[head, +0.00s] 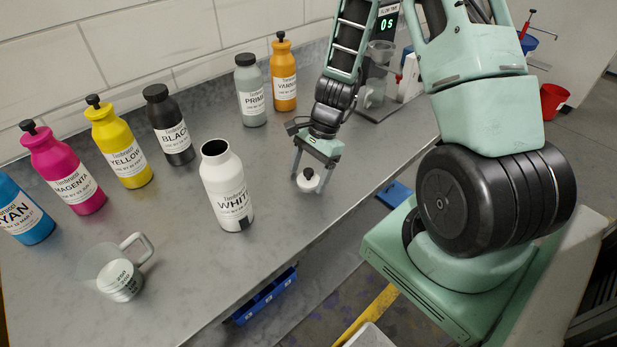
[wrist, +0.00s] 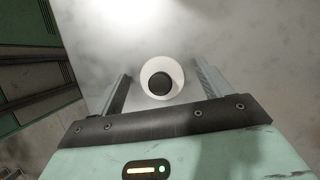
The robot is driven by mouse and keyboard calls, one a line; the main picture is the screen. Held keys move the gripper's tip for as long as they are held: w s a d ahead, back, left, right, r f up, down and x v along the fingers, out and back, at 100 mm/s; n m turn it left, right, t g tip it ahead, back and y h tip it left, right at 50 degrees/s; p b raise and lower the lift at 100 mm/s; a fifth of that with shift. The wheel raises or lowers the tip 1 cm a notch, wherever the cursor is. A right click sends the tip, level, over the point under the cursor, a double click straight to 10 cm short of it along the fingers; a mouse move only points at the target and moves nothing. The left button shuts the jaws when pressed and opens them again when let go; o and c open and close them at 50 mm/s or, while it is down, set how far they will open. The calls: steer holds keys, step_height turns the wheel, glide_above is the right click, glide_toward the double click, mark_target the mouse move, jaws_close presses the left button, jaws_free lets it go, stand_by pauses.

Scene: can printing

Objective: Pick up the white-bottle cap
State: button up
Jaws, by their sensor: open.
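The white-bottle cap (head: 308,179), white with a dark round centre, rests on the grey counter to the right of the open-topped white bottle (head: 228,188). My gripper (head: 311,182) is open above the cap. In the wrist view the cap (wrist: 162,79) shows between the two fingers (wrist: 162,82), with a gap on each side. The white bottle stands upright with no cap on it. I cannot tell from these views how high the fingertips are over the counter.
A clear measuring jug (head: 118,274) with white contents stands at the front left. Cyan, magenta, yellow (head: 121,147), black, primer and varnish (head: 284,75) bottles stand along the back. A mixing device (head: 378,85) is behind my gripper. The counter's front edge is close to the cap.

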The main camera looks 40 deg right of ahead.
steer(key=c, duration=1)
steer(key=shift+c, duration=0.3)
steer(key=shift+r, duration=0.15)
